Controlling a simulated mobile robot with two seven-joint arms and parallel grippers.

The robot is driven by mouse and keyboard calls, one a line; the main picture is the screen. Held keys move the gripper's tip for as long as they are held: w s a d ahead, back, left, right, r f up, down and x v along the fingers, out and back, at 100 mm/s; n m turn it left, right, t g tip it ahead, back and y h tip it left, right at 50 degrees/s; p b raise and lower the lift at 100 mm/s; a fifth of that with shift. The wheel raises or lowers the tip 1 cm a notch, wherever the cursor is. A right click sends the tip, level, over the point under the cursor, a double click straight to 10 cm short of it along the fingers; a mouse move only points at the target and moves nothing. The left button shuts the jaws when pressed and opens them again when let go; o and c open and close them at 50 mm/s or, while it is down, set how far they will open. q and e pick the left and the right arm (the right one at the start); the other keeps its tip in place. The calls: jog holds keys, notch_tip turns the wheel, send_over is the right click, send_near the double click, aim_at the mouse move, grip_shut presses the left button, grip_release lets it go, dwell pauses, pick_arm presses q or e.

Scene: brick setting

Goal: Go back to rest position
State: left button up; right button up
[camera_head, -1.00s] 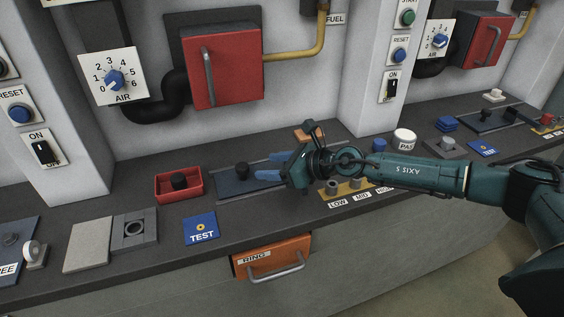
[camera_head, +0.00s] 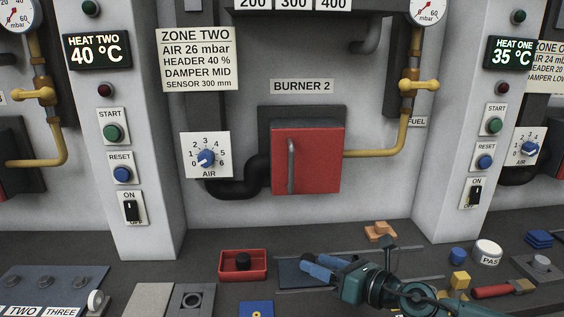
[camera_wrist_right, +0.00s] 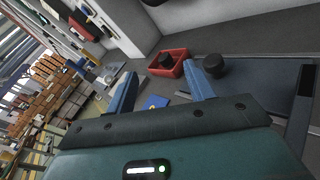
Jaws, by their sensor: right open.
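My right gripper (camera_head: 312,266) reaches in from the lower right in the head view, low over the counter, with its blue fingers pointing left. In the right wrist view its two blue fingers (camera_wrist_right: 160,70) stand apart with nothing between them. A dark slide plate (camera_head: 289,273) lies under and beside the fingertips. The wrist view shows a black knob (camera_wrist_right: 214,65) on that plate, apart from the fingers; in the head view the gripper seems to cover it. My left gripper is in neither view.
A red tray (camera_head: 224,276) with a black knob (camera_head: 243,261) sits left of the fingers. Behind stand the red burner door (camera_head: 318,160), AIR dial (camera_head: 207,158) and yellow pipe (camera_head: 375,153). Orange blocks (camera_head: 379,231) and a red-handled tool (camera_head: 492,291) lie on the counter.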

jog(key=s+a+r+m+t+h, duration=0.1)
jog(key=s+a+r+m+t, duration=0.2)
jog(key=m, duration=0.7)
jog(key=s+d+f+m+g+h, duration=0.2)
jog(key=s+d+f+m+h, duration=0.4)
jog(key=m, duration=0.6)
jog(key=s+d+f+m+g+h, duration=0.3)
jog(key=s+d+f+m+h, duration=0.35)
jog(key=m, duration=0.55)
jog(key=s+f+m+g+y, duration=0.1)
jog(key=s+f+m+g, duration=0.2)
jog(key=s, duration=0.4)
jog(key=s+f+m+g+y, duration=0.1)
jog(key=s+f+m+g, duration=0.15)
jog(key=s, duration=0.55)
jog(key=w+a+f+n+t+y+p, duration=0.1)
jog(key=w+a+f+t+y, duration=0.2)
jog(key=w+a+f+t, duration=0.2)
jog(key=shift+w+a+t+p, duration=0.35)
jog(key=shift+w+t, duration=0.25)
jog(key=shift+t, duration=0.35)
jog(key=shift+n, duration=0.25)
